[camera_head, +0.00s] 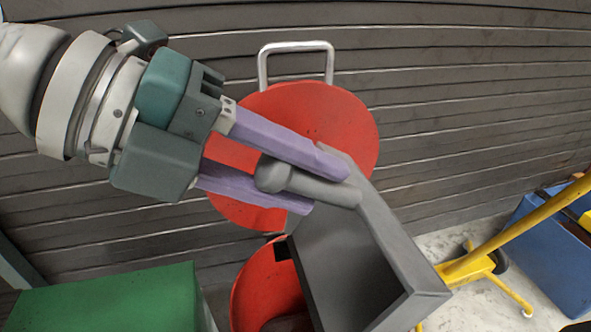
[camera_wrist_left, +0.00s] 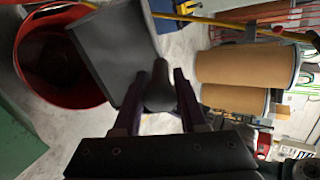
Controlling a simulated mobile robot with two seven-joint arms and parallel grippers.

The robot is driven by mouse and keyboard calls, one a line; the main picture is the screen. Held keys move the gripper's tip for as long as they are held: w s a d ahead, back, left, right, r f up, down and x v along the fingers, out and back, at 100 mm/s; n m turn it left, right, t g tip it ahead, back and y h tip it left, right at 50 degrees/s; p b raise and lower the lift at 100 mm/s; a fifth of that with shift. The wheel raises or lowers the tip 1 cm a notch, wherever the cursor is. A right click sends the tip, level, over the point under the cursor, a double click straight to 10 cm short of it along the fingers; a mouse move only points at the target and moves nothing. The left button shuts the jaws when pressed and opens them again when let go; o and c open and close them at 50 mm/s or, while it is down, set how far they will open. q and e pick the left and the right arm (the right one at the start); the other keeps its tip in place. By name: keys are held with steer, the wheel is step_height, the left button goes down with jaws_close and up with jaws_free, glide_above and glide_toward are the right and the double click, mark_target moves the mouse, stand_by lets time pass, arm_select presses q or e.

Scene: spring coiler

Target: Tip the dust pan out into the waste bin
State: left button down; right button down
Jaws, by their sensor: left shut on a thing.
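My left gripper (camera_head: 318,188) is shut on the handle of the grey dust pan (camera_head: 345,240), with a purple finger on each side. The pan hangs tilted down and to the right of the handle, and I cannot make out any dust in it. The red waste bin (camera_head: 266,290) is partly hidden behind the pan, with its round red lid (camera_head: 335,115) raised above it. In the left wrist view the bin (camera_wrist_left: 88,98) is open and dark inside, and the pan (camera_wrist_left: 118,45) overlaps its right side. I cannot tell whether they touch. My right gripper is not in view.
A green box (camera_head: 110,298) stands left of the bin. A yellow-framed trolley (camera_head: 475,268) and a blue box (camera_head: 550,255) are at the right. Behind is a slatted grey wall (camera_head: 450,80). The left wrist view shows brown drums (camera_wrist_left: 245,65). Some pale floor is bare.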

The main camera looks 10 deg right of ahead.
arm_select(q)
steer(key=shift+r+p, duration=2)
steer(key=shift+r, duration=2.05)
